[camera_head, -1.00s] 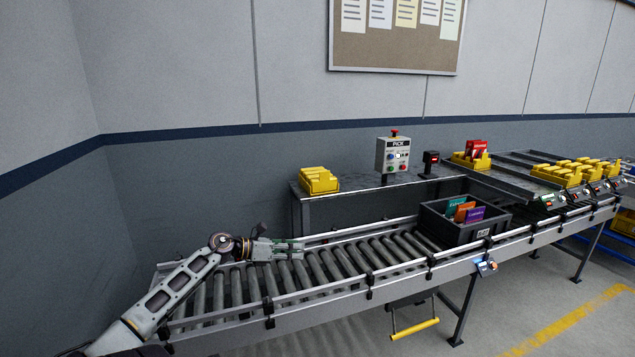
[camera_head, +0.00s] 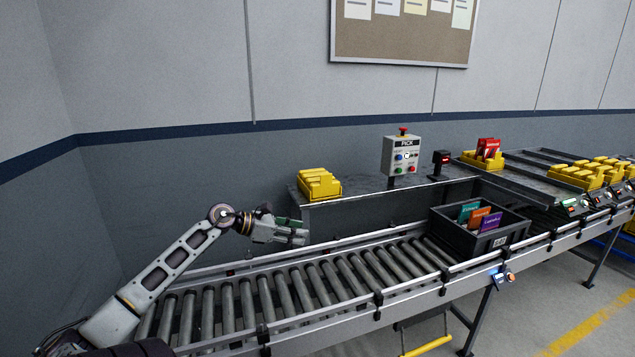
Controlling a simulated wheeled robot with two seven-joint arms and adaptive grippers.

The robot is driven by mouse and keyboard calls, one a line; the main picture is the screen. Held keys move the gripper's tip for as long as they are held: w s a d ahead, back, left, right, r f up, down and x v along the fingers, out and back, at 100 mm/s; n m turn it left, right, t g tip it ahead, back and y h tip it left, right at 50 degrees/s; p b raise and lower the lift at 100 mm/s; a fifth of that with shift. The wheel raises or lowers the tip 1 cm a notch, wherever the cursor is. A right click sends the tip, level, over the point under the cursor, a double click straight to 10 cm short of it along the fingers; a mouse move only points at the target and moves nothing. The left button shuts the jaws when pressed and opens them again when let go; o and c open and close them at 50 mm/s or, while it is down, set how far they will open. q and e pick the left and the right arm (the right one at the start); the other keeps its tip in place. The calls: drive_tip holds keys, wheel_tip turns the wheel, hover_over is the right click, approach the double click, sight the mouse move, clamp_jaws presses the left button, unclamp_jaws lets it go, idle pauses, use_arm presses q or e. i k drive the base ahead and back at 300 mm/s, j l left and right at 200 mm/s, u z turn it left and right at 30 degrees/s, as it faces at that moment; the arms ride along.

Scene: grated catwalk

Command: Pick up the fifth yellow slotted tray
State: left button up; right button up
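Yellow slotted trays (camera_head: 319,184) sit stacked at the left end of the grey side table, and I cannot tell how many there are. More yellow trays (camera_head: 583,174) stand on the rack at the far right, and another yellow tray (camera_head: 482,162) there holds red packets. My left gripper (camera_head: 303,232) is above the far side of the roller conveyor, in front of and below the stacked trays, apart from them. It looks empty, but its fingers are too small to tell open from shut. My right gripper is not in view.
The roller conveyor (camera_head: 290,294) runs across the front with raised side rails. A black crate (camera_head: 460,238) with several coloured packets stands on it. A control box (camera_head: 401,155) with a red button stands on the side table (camera_head: 372,186).

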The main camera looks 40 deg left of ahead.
sight(316, 185)
drive_tip(key=i+j, duration=0.25)
drive_tip(key=j, duration=0.15)
drive_tip(key=i+j, duration=0.45)
drive_tip(key=j, duration=0.3)
drive_tip(key=i+j, duration=0.25)
drive_tip(key=j, duration=0.15)
